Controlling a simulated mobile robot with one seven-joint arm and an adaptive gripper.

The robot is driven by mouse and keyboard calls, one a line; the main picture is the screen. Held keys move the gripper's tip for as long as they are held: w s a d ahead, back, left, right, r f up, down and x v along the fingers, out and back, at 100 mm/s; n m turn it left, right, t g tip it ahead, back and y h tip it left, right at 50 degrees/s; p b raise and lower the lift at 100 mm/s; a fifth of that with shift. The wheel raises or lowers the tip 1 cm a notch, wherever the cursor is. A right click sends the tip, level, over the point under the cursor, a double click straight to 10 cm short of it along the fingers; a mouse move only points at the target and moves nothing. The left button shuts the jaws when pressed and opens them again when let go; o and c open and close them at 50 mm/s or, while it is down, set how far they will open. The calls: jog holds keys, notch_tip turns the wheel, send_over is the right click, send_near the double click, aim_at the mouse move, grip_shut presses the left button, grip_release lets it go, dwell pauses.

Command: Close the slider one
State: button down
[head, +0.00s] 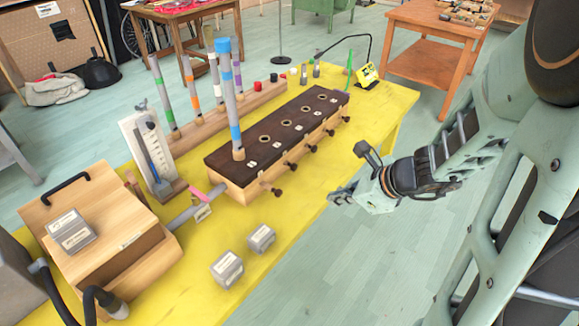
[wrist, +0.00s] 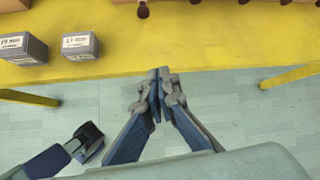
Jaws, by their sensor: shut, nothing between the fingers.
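A long wooden box with a dark top (head: 285,125) stands on the yellow table. The labels are too small to read, so I cannot tell which is slider one. A dark slider knob (wrist: 143,11) shows at the top of the wrist view. My gripper (head: 340,197) is to the right of the box, apart from the sliders, just past the table's edge. In the wrist view its fingers (wrist: 158,78) are together and empty.
Two grey blocks (head: 227,268) (head: 261,237) lie on the yellow table (head: 300,215) near its edge. A wooden bellows-like box (head: 105,225) stands at the left. Coloured tubes (head: 228,85) stand upright on and behind the dark-topped box. The table between box and gripper is clear.

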aim_at(278, 191)
jog(key=w+a+f+m+b, duration=0.1)
jog(key=a+f, duration=0.1)
jog(key=a, duration=0.1)
jog(key=w+a+f+m+y+b, duration=0.1)
jog(key=a+f, duration=0.1)
jog(key=f, duration=0.1)
jog(key=w+a+f+b, duration=0.1)
jog(key=w+a+f, duration=0.1)
jog(key=a+f, duration=0.1)
jog(key=shift+w+a+f+m+b, duration=0.1)
jog(key=shift+a+m+b, duration=0.25)
jog(key=shift+m+b, duration=0.05)
jog(key=shift+w+a+r+p, duration=0.15)
jog(key=shift+w+a+r, duration=0.05)
jog(key=shift+w+a, duration=0.25)
jog(key=shift+w+a+r+p, duration=0.15)
jog(key=shift+w+a+r, duration=0.05)
jog(key=shift+w+a, duration=0.6)
jog(key=shift+a, duration=0.1)
jog(key=shift+w+a, duration=0.1)
jog(key=w+a, duration=0.2)
jog(key=shift+a+b, duration=0.35)
jog(key=shift+b, duration=0.05)
jog(key=shift+r, duration=0.1)
jog(key=shift+a, duration=0.1)
